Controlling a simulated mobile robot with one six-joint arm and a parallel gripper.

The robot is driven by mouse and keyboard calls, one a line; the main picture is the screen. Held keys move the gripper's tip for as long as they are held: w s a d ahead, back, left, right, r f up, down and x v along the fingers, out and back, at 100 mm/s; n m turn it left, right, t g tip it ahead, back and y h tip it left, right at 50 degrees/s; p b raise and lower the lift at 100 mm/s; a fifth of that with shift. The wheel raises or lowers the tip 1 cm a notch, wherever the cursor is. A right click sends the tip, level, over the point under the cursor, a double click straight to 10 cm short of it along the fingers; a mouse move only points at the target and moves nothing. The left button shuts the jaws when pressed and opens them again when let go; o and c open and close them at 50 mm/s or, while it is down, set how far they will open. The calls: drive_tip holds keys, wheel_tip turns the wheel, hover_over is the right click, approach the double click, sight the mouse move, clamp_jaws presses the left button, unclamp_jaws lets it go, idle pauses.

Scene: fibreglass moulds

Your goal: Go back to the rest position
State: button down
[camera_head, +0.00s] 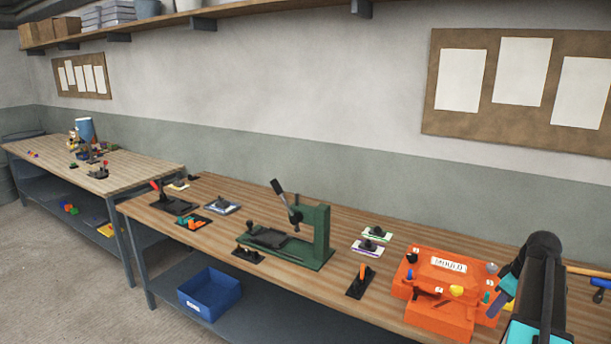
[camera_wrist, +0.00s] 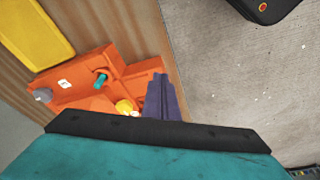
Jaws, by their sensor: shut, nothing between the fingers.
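My gripper (camera_wrist: 163,100) shows in the wrist view as dark purple fingers, shut together with nothing between them. It is above the front edge of the bench, beside the orange mould (camera_wrist: 125,65). In the head view the orange mould (camera_head: 447,270), labelled MOULD, sits at the right of the near bench. My arm stands at the right of that view, and my fingertips are hard to make out there. A yellow knob (camera_head: 456,291) and a teal pin (camera_head: 487,298) are on the mould.
A green press (camera_head: 318,237) stands mid-bench. An orange-handled tool (camera_head: 362,275) lies on a black plate left of the mould. A blue bin (camera_head: 209,292) is on the lower shelf. A second table (camera_head: 120,173) is at the far left. Open floor lies in front.

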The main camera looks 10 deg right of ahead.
drive_tip(key=w+a+f, duration=0.1)
drive_tip(key=a+f, duration=0.3)
drive_tip(key=w+a+f+n+g+y+b, duration=0.1)
drive_tip(key=w+a+f, duration=0.1)
drive_tip(key=a+f, duration=0.3)
drive_tip(key=w+a+f+n+g, duration=0.1)
drive_tip(key=a+f, duration=0.3)
drive_tip(key=shift+w+a+f+y+b, duration=0.25)
drive_tip(key=shift+w+a+y+b, duration=0.05)
drive_tip(key=shift+w+a+y, duration=0.1)
drive_tip(key=s+a+f+n+g+b, duration=0.15)
drive_tip(key=s+a+f, duration=0.35)
drive_tip(key=a+f, duration=0.7)
drive_tip(key=s+a+f+g+b, duration=0.1)
drive_tip(key=s+a+f+g, duration=0.25)
drive_tip(key=a+f, duration=0.9)
drive_tip(key=s+a+f+m+h, duration=0.1)
drive_tip(key=s+a+f+m, duration=0.1)
drive_tip(key=s, duration=0.5)
drive_tip(key=s+a+f+m+g+h+b, duration=0.1)
drive_tip(key=s+a+f+m, duration=0.2)
drive_tip(key=s+f, duration=0.4)
drive_tip(key=s+a+f+m+h+b, duration=0.1)
drive_tip(key=s+a+f+m, duration=0.2)
drive_tip(key=s+f, duration=0.2)
drive_tip(key=shift+s+a, duration=0.4)
drive_tip(key=shift+s, duration=1.1)
